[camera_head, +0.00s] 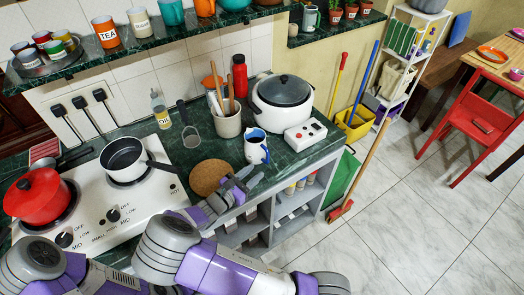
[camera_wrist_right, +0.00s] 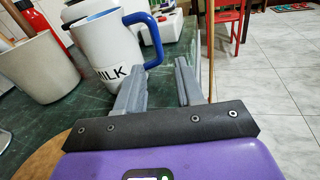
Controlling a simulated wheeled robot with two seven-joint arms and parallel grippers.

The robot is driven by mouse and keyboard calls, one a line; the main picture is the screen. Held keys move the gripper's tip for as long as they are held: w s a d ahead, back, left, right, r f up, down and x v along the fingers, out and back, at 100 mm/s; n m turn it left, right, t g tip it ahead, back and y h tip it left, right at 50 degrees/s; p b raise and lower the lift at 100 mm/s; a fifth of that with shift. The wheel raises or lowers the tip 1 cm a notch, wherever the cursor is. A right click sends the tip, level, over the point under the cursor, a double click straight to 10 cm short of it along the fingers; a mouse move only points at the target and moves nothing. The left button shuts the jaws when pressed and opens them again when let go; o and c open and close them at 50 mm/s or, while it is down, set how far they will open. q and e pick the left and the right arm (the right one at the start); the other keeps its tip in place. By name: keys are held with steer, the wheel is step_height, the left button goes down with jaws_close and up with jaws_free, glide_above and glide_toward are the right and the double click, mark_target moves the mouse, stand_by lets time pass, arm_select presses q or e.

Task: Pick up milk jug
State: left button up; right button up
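The milk jug (camera_head: 254,150) is white with a blue handle and stands upright on the dark green counter (camera_head: 290,150). In the right wrist view the jug (camera_wrist_right: 101,44) shows the word MILK, with its blue handle towards the fingers. My right gripper (camera_head: 248,176) is just in front of the jug, low over the counter's edge. In its wrist view the right gripper (camera_wrist_right: 160,72) is open, with nothing between its fingers. The jug is ahead and to the left of them. My left gripper is not in view.
A utensil crock (camera_head: 227,122), a rice cooker (camera_head: 282,97) and a white device with buttons (camera_head: 305,134) stand around the jug. A round cork mat (camera_head: 209,177) lies to its left. The stove (camera_head: 92,200) holds a red pot (camera_head: 38,197) and a saucepan (camera_head: 123,157).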

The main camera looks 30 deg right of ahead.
mark_target(267, 160)
steer(key=shift+w+d+n, duration=0.15)
steer(key=shift+w+n, duration=0.1)
steer(key=shift+n, duration=0.15)
steer(key=shift+w+d+r, duration=0.1)
steer(key=shift+w+d, duration=0.05)
steer(key=shift+d, duration=0.2)
steer(key=b+x, duration=0.1)
steer(key=x, duration=0.2)
steer(key=b+x, duration=0.1)
steer(key=x, duration=0.2)
steer(key=shift+d+r, duration=0.2)
steer(key=shift+d, duration=0.15)
jaws_close()
steer(key=shift+r, duration=0.1)
